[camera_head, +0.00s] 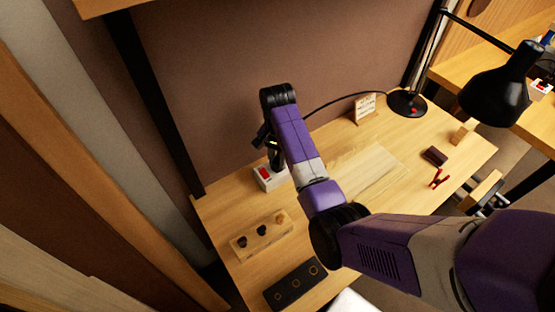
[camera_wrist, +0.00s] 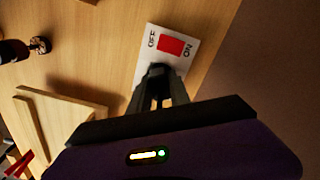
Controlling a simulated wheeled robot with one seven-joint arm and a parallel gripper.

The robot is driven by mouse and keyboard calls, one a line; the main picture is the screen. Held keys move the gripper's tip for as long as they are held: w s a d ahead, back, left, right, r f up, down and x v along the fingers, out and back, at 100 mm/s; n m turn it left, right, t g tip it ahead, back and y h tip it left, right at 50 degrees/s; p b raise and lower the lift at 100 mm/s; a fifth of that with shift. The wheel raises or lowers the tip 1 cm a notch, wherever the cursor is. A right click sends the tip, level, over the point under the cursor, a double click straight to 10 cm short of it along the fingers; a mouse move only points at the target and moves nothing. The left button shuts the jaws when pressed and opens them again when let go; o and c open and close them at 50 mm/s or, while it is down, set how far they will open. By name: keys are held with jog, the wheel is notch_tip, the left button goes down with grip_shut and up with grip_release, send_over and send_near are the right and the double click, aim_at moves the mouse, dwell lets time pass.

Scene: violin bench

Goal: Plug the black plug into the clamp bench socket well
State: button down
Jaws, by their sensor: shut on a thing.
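A white socket box (camera_head: 265,176) with a red switch stands at the back left of the bench. In the wrist view the box (camera_wrist: 185,34) shows its red switch between the words OFF and ON. My gripper (camera_head: 276,164) points down at the box, and in the wrist view its fingers (camera_wrist: 160,88) are shut on the black plug (camera_wrist: 157,70). The plug is at the box's near end, mostly hidden by the fingers. I cannot tell whether it is seated in the well. The black cable (camera_head: 322,105) runs from near my gripper to the lamp base.
A black lamp (camera_head: 408,103) and a small sign (camera_head: 365,109) stand at the back right. A wooden block with dark knobs (camera_head: 261,236) and a black strip (camera_head: 295,285) lie at the front left. Another red-switched white box (camera_head: 541,88) is on the far-right bench.

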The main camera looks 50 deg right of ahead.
aim_at(278, 159)
jog(key=c, duration=1.1)
grip_release()
jog(key=shift+f, duration=0.1)
notch_tip(278, 159, up, 8)
jog(key=shift+f, duration=0.1)
jog(key=shift+s, duration=0.1)
